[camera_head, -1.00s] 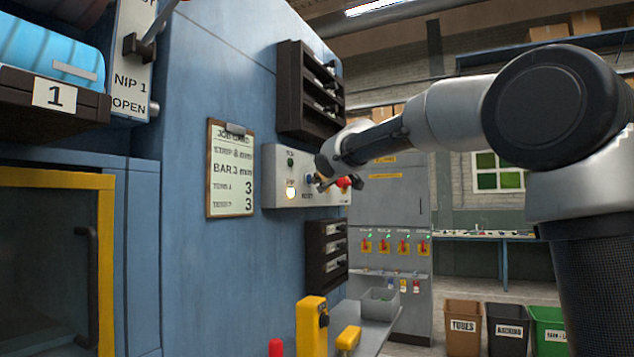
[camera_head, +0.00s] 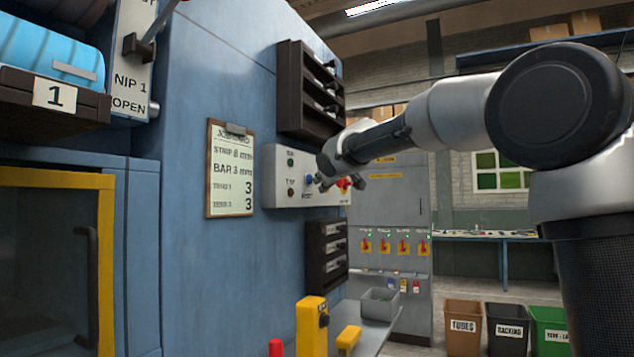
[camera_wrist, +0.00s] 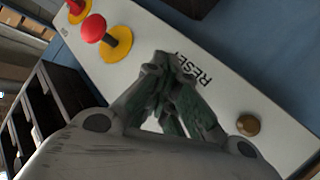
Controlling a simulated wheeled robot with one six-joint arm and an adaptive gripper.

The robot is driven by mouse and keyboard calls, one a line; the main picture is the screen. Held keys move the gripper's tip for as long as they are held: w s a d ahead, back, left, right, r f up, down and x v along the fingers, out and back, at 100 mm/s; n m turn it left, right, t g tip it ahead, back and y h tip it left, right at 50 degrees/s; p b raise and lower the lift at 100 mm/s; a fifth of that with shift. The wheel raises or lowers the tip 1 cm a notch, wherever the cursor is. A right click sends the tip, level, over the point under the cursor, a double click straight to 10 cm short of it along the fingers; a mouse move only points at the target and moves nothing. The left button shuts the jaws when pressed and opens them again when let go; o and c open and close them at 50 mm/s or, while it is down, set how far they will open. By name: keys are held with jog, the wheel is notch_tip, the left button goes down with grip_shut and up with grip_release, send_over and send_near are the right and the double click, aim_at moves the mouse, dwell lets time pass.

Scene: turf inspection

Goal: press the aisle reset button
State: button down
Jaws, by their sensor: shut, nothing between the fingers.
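The grey control panel (camera_head: 278,196) is fixed to the side of the blue machine. A small blue button (camera_head: 309,180) shows on it just left of my gripper (camera_head: 322,184). In the wrist view my gripper (camera_wrist: 167,62) is shut and empty, its fingertips by the printed word RESET (camera_wrist: 192,68) on the panel (camera_wrist: 215,88). The button at that label is hidden behind the fingers there, and I cannot tell whether they touch it. A brown, unlit lamp (camera_wrist: 248,125) sits on the panel; it also shows in the head view (camera_head: 291,192).
A red mushroom button (camera_wrist: 93,28) on a yellow base is close to my fingers; another red control (camera_wrist: 75,6) lies beyond. Dark racks (camera_head: 310,90) and (camera_head: 327,252) project above and below the panel. A clipboard (camera_head: 230,168) hangs left. Bins (camera_head: 463,327) stand on the floor.

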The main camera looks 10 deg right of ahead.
jog(key=shift+s+d, duration=0.25)
jog(key=shift+d, duration=0.1)
jog(key=shift+d, duration=0.1)
jog(key=s+d, duration=0.1)
jog(key=d, duration=0.1)
jog(key=s+d, duration=0.2)
dwell(0.4)
dwell(0.6)
jog(key=s+d+f+m+g+h, duration=0.1)
jog(key=s+d+f+m+g, duration=0.15)
jog(key=s+f, duration=0.45)
jog(key=s+d+f+m+g+h, duration=0.1)
jog(key=s+f+g, duration=0.2)
jog(key=f, duration=0.8)
jog(key=s+d+f+m+g, duration=0.1)
jog(key=s+d+f, duration=0.2)
jog(key=s, duration=0.7)
jog(key=s+d+f+m+g, duration=0.1)
jog(key=s+d+f+g, duration=0.1)
jog(key=s+f, duration=0.5)
jog(key=s+d+f+m+g, duration=0.1)
jog(key=s+d+f, duration=0.4)
jog(key=s, duration=1)
jog(key=shift+f+m+h, duration=0.25)
jog(key=shift+m+h, duration=0.15)
jog(key=shift+m, duration=0.15)
